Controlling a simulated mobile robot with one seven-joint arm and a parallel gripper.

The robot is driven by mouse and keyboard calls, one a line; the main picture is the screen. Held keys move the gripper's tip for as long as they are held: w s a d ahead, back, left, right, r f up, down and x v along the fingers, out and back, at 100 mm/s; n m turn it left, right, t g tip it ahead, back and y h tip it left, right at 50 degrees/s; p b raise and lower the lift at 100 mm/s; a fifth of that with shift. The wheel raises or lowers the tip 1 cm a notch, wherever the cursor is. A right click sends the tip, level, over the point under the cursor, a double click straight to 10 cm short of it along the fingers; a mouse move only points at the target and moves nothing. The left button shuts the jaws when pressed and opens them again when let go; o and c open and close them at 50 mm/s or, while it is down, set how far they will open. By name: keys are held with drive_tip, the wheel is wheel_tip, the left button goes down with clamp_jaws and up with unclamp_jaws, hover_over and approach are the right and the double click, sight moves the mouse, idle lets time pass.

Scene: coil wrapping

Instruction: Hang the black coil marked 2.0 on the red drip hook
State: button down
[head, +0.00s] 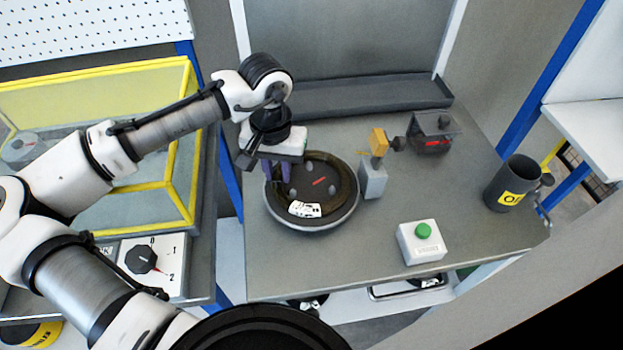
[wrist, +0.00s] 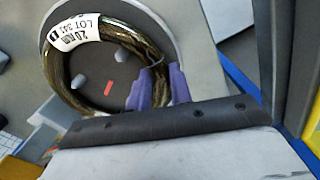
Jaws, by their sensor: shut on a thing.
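The dark brown-black coil (head: 347,187) lies around the pegs of a round grey turntable (head: 312,231). Its white label (head: 304,209) faces up and reads about 2.0 with a LOT number in the wrist view (wrist: 74,38). My gripper (head: 277,172) points down at the coil's left side in the head view. In the wrist view its purple fingers (wrist: 160,88) are shut on the coil (wrist: 57,75) at one side of the ring. The coil still appears down on the turntable. I cannot make out a red drip hook in either view.
A grey post with a yellow block (head: 378,142) stands right of the turntable. A dark device (head: 432,134), a dark cup (head: 513,184) and a green-button box (head: 422,242) are further right. A yellow-framed clear enclosure (head: 150,188) is at left. The front bench area is clear.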

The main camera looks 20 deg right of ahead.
drive_tip(key=shift+r, duration=0.1)
wheel_tip(320, 180, up, 20)
drive_tip(key=b, duration=0.1)
drive_tip(key=shift+b, duration=0.35)
idle(0.9)
